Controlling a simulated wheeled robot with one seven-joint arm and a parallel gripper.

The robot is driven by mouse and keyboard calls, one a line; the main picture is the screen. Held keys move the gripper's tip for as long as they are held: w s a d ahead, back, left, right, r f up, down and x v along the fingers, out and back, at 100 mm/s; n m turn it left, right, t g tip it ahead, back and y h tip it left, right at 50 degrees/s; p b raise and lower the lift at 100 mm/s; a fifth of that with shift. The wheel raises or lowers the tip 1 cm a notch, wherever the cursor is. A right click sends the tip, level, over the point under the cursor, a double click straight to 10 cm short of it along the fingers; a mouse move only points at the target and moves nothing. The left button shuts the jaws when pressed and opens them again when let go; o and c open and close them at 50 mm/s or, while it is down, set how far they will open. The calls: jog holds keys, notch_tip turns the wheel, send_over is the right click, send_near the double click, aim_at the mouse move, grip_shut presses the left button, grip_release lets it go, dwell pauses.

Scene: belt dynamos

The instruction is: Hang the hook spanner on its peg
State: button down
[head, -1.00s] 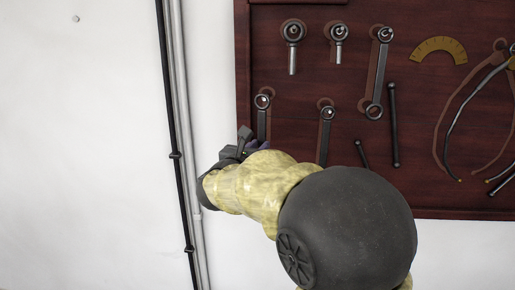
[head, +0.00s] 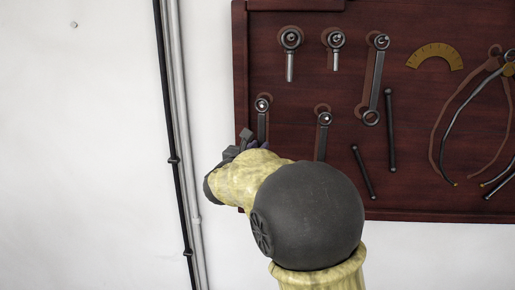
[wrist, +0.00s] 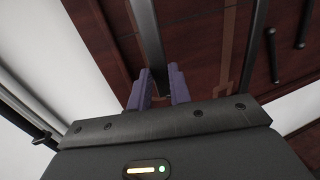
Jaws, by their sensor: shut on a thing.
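The hook spanner (head: 262,121) is a dark grey bar with a round ringed end, upright against the lower left of the tool board. A pale peg tip shows within its ring, over a reddish painted outline; I cannot tell how far the ring is on the peg. In the wrist view the bar (wrist: 146,35) runs up from between the purple fingers and out of frame. My gripper (wrist: 158,88) is shut on its lower part. In the head view my gripper (head: 252,146) is partly hidden behind my wrist.
The dark red board (head: 300,190) carries a similar ringed tool (head: 322,135) close to the right, a long double-ringed spanner (head: 373,85), two dark rods (head: 391,130), a brass protractor (head: 435,56) and calipers (head: 475,110). Vertical pipes (head: 180,120) run on the white wall to the left.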

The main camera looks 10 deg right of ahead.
jog(key=shift+w+d+p, duration=0.2)
jog(key=shift+w+p, duration=0.1)
jog(key=shift+w, duration=0.35)
jog(key=shift+w+d+f+b, duration=0.2)
jog(key=shift+w+f+b, duration=0.2)
jog(key=shift+w+b, duration=0.3)
jog(key=shift+s, duration=0.1)
jog(key=c, duration=1.2)
grip_release()
jog(key=b+v, duration=0.6)
jog(key=v, duration=1.1)
jog(key=shift+s, duration=0.2)
